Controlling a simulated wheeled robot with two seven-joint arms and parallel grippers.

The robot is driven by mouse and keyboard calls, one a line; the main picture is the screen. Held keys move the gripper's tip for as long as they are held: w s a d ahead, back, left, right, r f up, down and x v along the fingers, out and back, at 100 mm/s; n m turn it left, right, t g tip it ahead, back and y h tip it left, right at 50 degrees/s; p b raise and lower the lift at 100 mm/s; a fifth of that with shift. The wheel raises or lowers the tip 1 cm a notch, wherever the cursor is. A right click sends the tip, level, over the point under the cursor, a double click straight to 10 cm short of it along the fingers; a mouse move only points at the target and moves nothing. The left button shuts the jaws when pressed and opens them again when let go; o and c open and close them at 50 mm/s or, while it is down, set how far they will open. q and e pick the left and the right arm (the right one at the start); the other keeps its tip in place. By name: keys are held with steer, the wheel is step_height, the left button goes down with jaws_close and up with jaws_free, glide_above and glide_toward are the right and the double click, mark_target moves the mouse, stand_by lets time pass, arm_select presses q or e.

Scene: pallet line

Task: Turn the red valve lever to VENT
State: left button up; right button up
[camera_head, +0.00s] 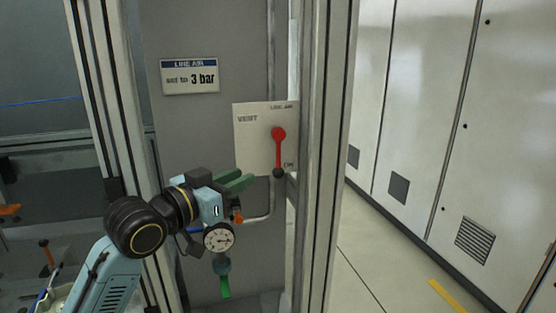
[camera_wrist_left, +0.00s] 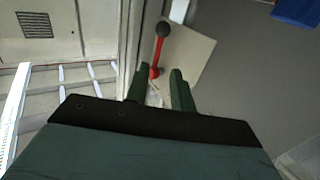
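The red valve lever (camera_head: 278,150) hangs straight down from its pivot on a white plate (camera_head: 255,150). Its black knob is at the lower end, beside the "ON" mark; "VENT" is printed at the plate's upper left. My left gripper (camera_head: 240,181) is just left of the knob, its green fingers pointing toward the lever. In the left wrist view the fingers (camera_wrist_left: 159,88) stand apart with nothing held between them. The red lever (camera_wrist_left: 158,55) shows beyond the fingertips, with its knob farther off; I cannot tell whether they touch. My right gripper is not in view.
A pressure gauge (camera_head: 218,238) and a green handle (camera_head: 225,286) sit below my left gripper. Metal frame posts (camera_head: 322,160) stand right of the plate. A "LINE AIR set to 3 bar" sign (camera_head: 190,77) is above left. Open floor and white cabinets (camera_head: 430,110) lie to the right.

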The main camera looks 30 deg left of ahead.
mark_target(277, 161)
arm_select(q)
steer(key=w, duration=0.3)
steer(key=w+d+p, duration=0.1)
steer(key=w, duration=0.3)
steer(key=w+p, duration=0.1)
steer(key=w, duration=0.3)
steer(key=shift+d, duration=0.25)
steer(key=shift+w+p, duration=0.35)
steer(key=shift+w, duration=0.35)
steer(key=shift+c, duration=0.3)
jaws_close()
